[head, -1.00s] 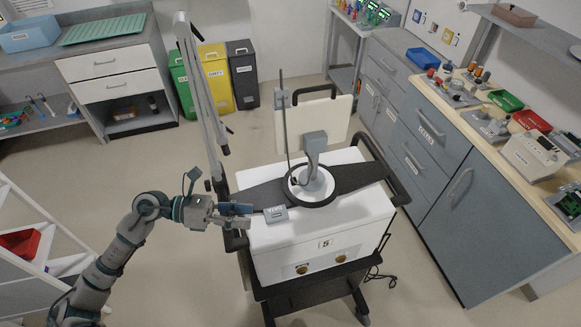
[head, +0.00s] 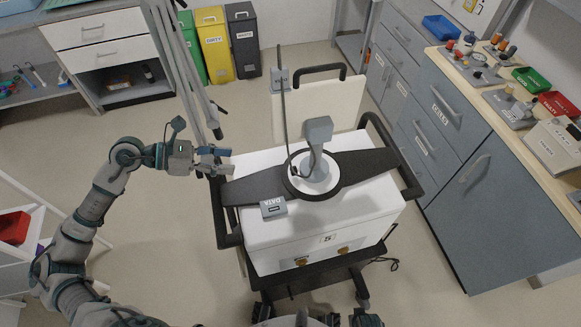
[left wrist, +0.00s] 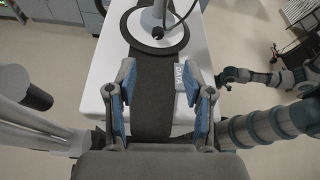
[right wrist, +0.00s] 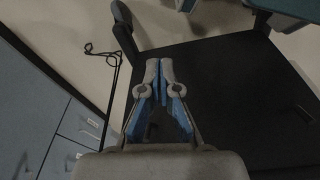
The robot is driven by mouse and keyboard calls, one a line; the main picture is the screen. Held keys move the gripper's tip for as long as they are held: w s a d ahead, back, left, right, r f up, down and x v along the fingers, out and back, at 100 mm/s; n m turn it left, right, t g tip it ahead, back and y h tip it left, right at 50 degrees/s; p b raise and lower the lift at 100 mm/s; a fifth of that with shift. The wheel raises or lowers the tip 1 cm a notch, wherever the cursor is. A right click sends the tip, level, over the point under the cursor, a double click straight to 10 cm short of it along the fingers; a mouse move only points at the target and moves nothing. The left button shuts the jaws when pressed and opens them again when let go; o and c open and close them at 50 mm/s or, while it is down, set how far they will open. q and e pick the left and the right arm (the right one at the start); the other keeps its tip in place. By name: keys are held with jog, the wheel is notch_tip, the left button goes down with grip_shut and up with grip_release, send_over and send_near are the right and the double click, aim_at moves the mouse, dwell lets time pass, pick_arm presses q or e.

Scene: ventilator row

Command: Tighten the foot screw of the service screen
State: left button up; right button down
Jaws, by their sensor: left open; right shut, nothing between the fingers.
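A grey bent post (head: 317,150) stands upright on a round white foot (head: 312,184) with a black ring, on top of a white cart box (head: 370,213). A small dark knob (left wrist: 157,32) shows at the foot in the left wrist view; I cannot tell if it is the foot screw. No screen face shows clearly; a cream panel (head: 335,108) stands behind the post. My left gripper (head: 224,162) is open and empty at the cart's left edge, over the dark band, apart from the foot. My right gripper (right wrist: 159,66) is shut and empty above a dark surface.
A grey DATA block (head: 273,208) sits on the box's front left. Black handles (head: 393,155) flank the cart. A grey pole stands behind my left gripper. A counter (head: 490,90) with trays and devices lines the right. A thin black cable (right wrist: 103,52) hangs in the right wrist view.

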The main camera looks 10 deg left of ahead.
pick_arm(q)
notch_tip(320, 180, down, 3)
jog(key=b, duration=0.1)
jog(key=p, duration=0.1)
send_near(291, 170)
jog(key=x, duration=0.9)
jog(key=shift+w+d+f, duration=0.1)
jog(key=shift+w+f, duration=0.2)
jog(key=shift+f, duration=0.2)
pick_arm(e)
jog(key=shift+w+a+r, duration=0.1)
jog(key=shift+w+r, duration=0.25)
jog(key=shift+r, duration=0.5)
pick_arm(q)
grip_shut()
